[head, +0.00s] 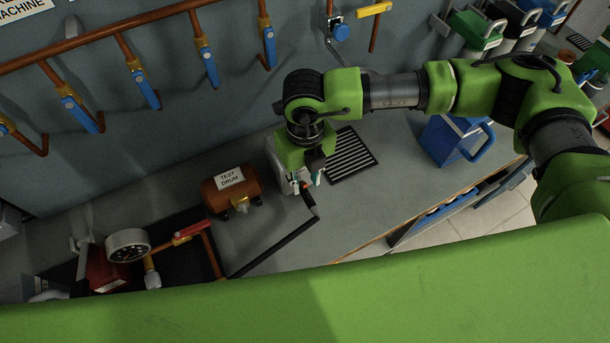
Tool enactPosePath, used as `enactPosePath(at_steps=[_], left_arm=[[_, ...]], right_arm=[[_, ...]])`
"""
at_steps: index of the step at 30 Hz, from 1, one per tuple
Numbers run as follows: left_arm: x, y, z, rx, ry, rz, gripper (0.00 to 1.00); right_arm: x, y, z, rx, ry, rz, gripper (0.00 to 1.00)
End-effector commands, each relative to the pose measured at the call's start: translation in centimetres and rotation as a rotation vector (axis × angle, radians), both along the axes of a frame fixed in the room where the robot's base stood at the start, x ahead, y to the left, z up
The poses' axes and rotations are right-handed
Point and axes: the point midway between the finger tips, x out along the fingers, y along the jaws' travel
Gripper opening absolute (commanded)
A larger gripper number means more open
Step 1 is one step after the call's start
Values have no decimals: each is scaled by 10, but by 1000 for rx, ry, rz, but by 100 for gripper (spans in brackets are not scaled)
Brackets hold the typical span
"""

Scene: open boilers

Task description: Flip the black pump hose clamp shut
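My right gripper (306,182) points down from the wrist above the bench. Its light fingertips show apart, beside a pale grey box-like unit (275,156) that is partly hidden behind the gripper. The clamp is too small and dark to make out apart from this end. My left gripper is not in view.
A copper test drum (231,191) stands left of the hose. A black slotted grate (352,155) lies right of the gripper, with a blue container (455,141) farther right. A red-handled valve (190,234) and round gauge (127,245) stand at left. Copper pipes (100,50) line the wall.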

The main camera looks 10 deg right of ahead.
Motion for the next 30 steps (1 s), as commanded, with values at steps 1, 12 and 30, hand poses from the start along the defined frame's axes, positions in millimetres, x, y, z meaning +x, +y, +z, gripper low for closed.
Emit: enactPosePath(at_steps=[1, 12, 30], left_arm=[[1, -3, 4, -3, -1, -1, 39], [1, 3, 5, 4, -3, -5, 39], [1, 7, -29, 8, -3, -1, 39]], right_arm=[[-1, 0, -4, -2, 2, 0, 26], [0, 0, -14, -1, -1, 1, 26], [-4, -1, -25, 28, -88, 6, 0]])
